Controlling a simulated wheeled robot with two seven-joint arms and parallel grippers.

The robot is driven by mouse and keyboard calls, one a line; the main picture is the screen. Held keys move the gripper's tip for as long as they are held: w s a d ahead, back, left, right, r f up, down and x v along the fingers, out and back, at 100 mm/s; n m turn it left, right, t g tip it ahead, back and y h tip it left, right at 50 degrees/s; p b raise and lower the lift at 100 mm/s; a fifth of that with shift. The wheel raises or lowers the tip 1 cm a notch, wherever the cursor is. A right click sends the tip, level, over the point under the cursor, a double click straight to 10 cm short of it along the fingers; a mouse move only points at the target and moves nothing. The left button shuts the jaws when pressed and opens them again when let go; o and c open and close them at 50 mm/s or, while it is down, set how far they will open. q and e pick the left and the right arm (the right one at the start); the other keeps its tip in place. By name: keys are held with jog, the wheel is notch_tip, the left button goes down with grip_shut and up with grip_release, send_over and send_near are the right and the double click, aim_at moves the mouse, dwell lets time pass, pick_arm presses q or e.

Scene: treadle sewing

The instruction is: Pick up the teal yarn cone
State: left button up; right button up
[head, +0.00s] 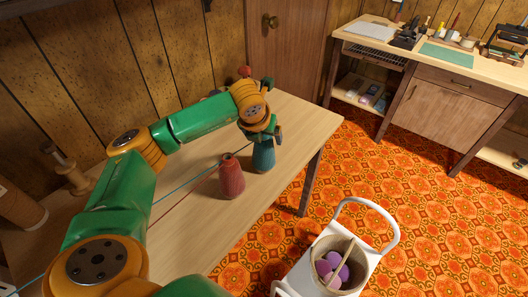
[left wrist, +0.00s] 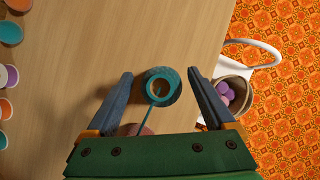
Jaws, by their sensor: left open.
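The teal yarn cone (head: 264,157) stands upright on the wooden table, near its right edge in the head view. In the left wrist view the teal cone (left wrist: 162,87) is seen from above, between the two fingers, with a teal thread running from it. My left gripper (head: 264,134) is open above and around the cone's top; I cannot tell whether a finger touches it. In the left wrist view its fingers (left wrist: 160,88) stand apart with a gap on each side of the cone. My right gripper is not in view.
A red yarn cone (head: 231,178) stands close by, left of the teal one. The table (head: 190,227) is clear in front. A white chair (head: 369,250) with a basket of yarn balls stands right of the table. A workbench (head: 455,75) stands at the back right.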

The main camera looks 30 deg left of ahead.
pick_arm(q)
jog(key=shift+s+d+r, duration=0.1)
jog(key=shift+s+r, duration=0.05)
jog(key=c, duration=0.4)
grip_shut()
